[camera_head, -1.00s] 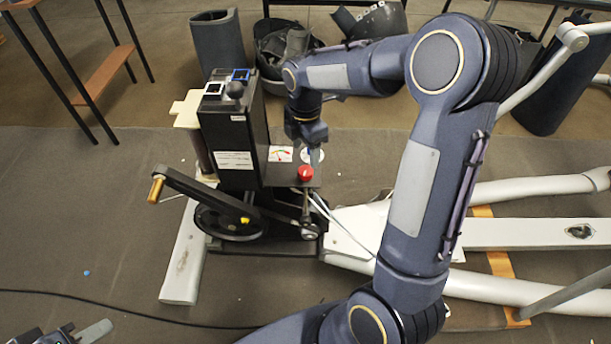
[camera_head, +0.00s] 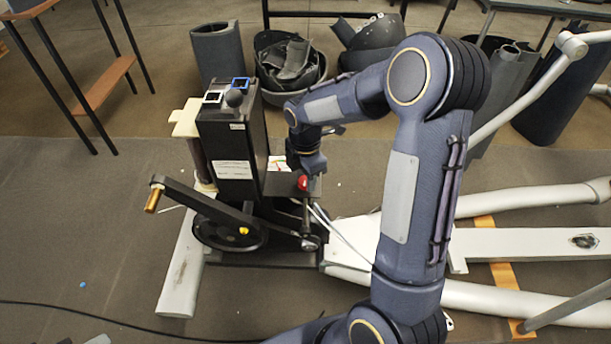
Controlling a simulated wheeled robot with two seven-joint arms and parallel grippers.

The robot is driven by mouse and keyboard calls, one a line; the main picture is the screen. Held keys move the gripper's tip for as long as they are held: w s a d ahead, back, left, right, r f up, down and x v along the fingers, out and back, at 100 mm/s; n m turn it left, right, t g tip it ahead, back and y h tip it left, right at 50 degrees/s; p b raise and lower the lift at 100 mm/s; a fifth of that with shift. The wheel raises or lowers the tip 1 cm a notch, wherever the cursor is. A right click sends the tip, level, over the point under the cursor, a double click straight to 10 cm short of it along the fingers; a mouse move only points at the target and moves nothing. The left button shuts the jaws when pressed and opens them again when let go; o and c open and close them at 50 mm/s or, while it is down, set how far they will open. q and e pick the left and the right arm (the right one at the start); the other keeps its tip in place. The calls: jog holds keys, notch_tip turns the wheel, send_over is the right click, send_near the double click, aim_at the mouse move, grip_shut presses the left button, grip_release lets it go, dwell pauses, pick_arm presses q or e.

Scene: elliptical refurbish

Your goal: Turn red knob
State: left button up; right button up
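The red knob (camera_head: 302,183) sits on the small dark plate (camera_head: 281,187) at the side of the black elliptical housing (camera_head: 236,150). My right gripper (camera_head: 305,177) is at the knob, just behind and over it, and covers part of it. Its fingers are too small and too hidden to tell whether they are shut on the knob. Of my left arm, only a small part may show at the bottom left edge; its gripper cannot be made out.
A crank arm with a brass-coloured handle (camera_head: 153,200) juts left from the housing. White frame tubes (camera_head: 530,198) run to the right. Dark shells and bins (camera_head: 290,65) stand behind.

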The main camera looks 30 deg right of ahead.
jog(key=c, duration=0.4)
jog(key=m+p, duration=0.1)
jog(key=m, duration=0.2)
jog(key=shift+m, duration=2.1)
jog(key=o, duration=1)
